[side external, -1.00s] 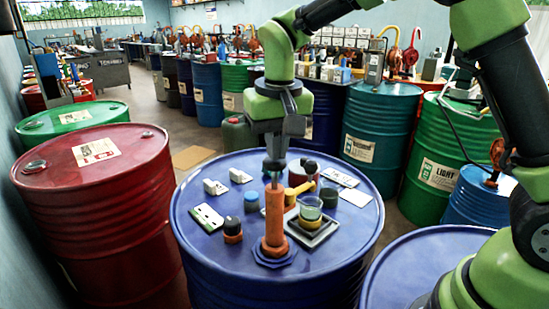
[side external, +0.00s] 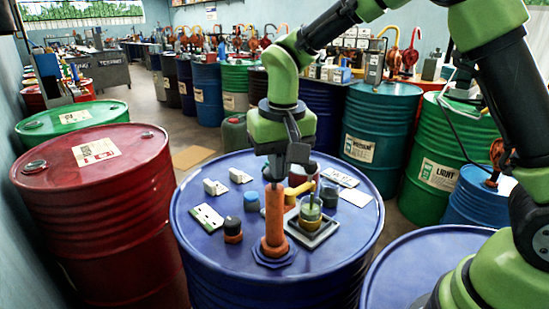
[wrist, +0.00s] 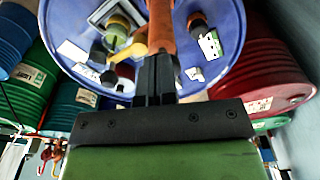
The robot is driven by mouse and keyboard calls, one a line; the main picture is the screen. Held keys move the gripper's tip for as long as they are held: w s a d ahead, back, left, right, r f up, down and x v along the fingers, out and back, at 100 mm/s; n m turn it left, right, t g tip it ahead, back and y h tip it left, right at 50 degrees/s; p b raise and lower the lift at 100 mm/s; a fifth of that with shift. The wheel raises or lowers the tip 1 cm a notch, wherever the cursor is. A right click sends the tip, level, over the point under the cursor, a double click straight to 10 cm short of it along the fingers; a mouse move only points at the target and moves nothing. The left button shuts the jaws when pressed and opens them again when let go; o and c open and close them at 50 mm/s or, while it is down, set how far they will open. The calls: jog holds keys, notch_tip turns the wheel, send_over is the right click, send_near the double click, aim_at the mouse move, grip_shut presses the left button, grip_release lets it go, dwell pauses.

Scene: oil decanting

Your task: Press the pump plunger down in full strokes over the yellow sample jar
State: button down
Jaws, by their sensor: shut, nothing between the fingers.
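In the wrist view my shut fingers (wrist: 154,75) meet the orange pump (wrist: 160,25). The yellow sample jar (side external: 310,214) stands on a grey tray (side external: 328,228) right of the pump, below the yellow spout (side external: 297,190). It is clear glass above and yellowish lower down. A thin greenish streak shows above the jar.
White cards (side external: 340,176) lie at the back right. A red drum (side external: 95,210) stands close on the left, and another blue drum (side external: 420,265) at the lower right.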

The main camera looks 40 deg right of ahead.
jog(key=shift+s+a+r, duration=0.15)
jog(key=shift+s+a, duration=0.05)
jog(key=shift+s, duration=0.2)
jog(key=shift+s+a+r, duration=0.1)
jog(key=shift+s+a, duration=0.05)
jog(key=shift+s, duration=0.25)
notch_tip(320, 180, up, 10)
jog(key=shift+s+a, duration=0.2)
jog(key=shift+s, duration=0.25)
dwell(0.8)
jog(key=s+d+t+y, duration=0.1)
jog(key=s+d+t, duration=0.1)
jog(key=s, duration=0.6)
jog(key=s+d+t+y, duration=0.1)
jog(key=s+t, duration=0.3)
jog(key=s, duration=0.4)
jog(key=shift+s+d+r+n, duration=0.3)
jog(key=shift+s+d+r, duration=0.05)
